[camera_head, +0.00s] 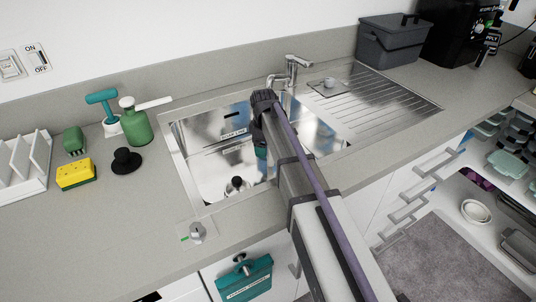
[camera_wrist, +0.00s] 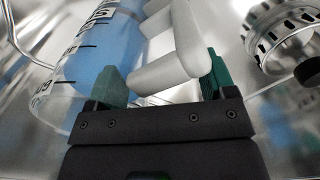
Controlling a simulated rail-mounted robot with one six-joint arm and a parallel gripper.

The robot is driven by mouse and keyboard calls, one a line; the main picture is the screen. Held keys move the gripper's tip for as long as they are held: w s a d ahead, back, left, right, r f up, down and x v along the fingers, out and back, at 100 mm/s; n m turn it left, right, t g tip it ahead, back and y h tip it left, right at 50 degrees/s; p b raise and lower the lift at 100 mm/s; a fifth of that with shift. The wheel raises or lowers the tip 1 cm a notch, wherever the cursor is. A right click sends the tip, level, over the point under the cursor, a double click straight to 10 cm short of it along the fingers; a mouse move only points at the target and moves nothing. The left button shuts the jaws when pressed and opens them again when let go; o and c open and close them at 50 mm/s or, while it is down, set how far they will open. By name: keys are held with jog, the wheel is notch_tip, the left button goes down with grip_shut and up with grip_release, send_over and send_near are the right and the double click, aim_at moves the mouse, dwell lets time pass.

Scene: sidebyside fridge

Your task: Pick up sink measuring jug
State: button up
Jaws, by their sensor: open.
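The measuring jug (camera_wrist: 100,50) fills the upper left of the wrist view. It is clear with black scale marks, looks blue inside and has a thick pale handle (camera_wrist: 172,62). My gripper (camera_wrist: 165,80) is open, with its two green fingertips apart on either side of part of the handle. I cannot tell whether either finger touches it. In the head view my arm reaches down into the sink (camera_head: 205,185), and a bit of teal gripper (camera_head: 261,151) shows beside it. The jug is hidden behind my arm there.
A drain strainer (camera_wrist: 285,38) lies right of the handle. The tap (camera_head: 291,68) stands behind the sink, with the ribbed drainer (camera_head: 385,98) to the right. A green bottle (camera_head: 135,125), black plunger-like item (camera_head: 126,160) and yellow sponge (camera_head: 75,174) stand left on the counter.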

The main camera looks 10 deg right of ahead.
jog(key=shift+r, duration=0.15)
grip_shut()
dwell(0.5)
dwell(0.7)
